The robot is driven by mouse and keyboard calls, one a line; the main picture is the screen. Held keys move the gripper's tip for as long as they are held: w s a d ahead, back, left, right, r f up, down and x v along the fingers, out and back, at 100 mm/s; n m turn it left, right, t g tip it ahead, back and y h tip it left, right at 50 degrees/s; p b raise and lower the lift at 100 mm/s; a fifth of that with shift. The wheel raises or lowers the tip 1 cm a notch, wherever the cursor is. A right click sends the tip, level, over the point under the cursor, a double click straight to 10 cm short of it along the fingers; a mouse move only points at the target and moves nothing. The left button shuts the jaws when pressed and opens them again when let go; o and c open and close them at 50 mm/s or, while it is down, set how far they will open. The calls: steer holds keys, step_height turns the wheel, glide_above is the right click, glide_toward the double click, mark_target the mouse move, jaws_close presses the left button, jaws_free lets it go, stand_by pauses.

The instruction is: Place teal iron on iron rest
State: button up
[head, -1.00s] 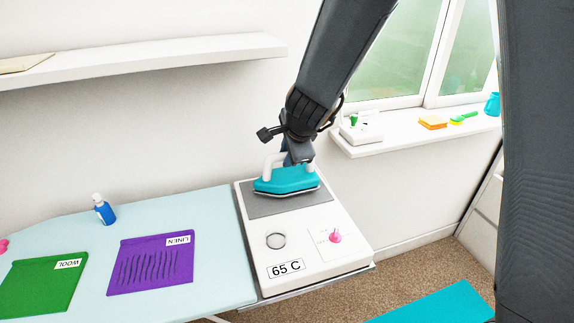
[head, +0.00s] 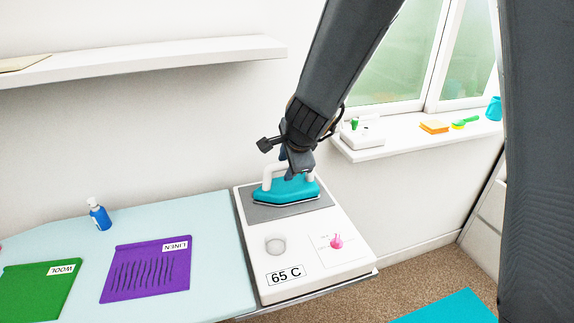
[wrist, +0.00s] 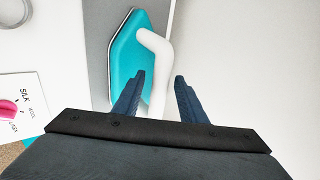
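The teal iron (head: 285,190) with a white handle sits on the grey pad of the iron rest (head: 245,212), at the back of the white station. It looks level and in contact with the pad. In the wrist view the iron (wrist: 124,66) lies with its white handle (wrist: 157,95) between my two fingers. My gripper (wrist: 160,76) is open, with a gap showing on the right side of the handle. In the head view my gripper (head: 296,172) is down at the handle, and its fingertips are partly hidden.
The white station has a 65 C label (head: 286,275) and a pink knob (head: 337,242). To the left, the board holds purple linen (head: 147,270), green wool cloth (head: 37,290) and a blue bottle (head: 100,215). A window sill (head: 400,132) stands at the right.

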steer(key=shift+r, duration=0.2)
steer(key=p+v, duration=0.8)
steer(key=v, duration=0.4)
steer(key=s+d+f+n+g+h, duration=0.2)
steer(key=s+d+f+n+g, duration=0.1)
steer(key=s+d+n, duration=1.1)
steer(key=shift+s+d+f+n+g, duration=0.2)
steer(key=shift+s+d+n+g, duration=0.3)
steer(key=shift+s+g, duration=0.45)
steer(key=shift+s+d+f, duration=0.1)
step_height(320, 180, down, 7)
steer(key=b, duration=0.6)
steer(key=shift+r+g, duration=0.2)
steer(key=shift+g, duration=0.05)
